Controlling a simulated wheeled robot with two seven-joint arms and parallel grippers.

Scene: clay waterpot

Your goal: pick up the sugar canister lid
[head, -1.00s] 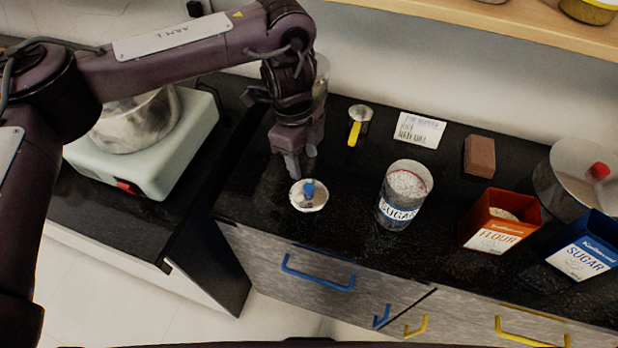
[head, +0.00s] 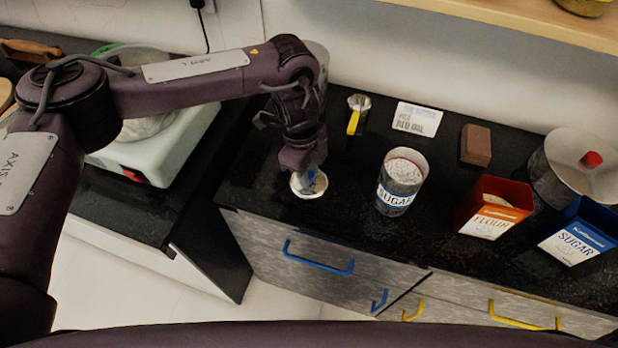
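The sugar canister lid (head: 320,187) is a round silvery disc with a blue knob, lying on the black counter left of the open sugar canister (head: 398,198). The canister is metal with a blue-and-white SUGAR label and white contents. My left gripper (head: 308,180) points down right over the lid, its fingertips at the knob. The fingers mostly cover the knob, so I cannot tell whether they are closed on it. The lid appears to rest on the counter. My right gripper is not in view.
A scoop with a yellow handle (head: 354,122), a white card (head: 416,119) and a brown block (head: 476,145) lie behind. An orange FLOUR box (head: 488,222), a blue SUGAR box (head: 570,246) and a large metal pot (head: 545,180) stand right. A pale appliance (head: 165,165) stands left.

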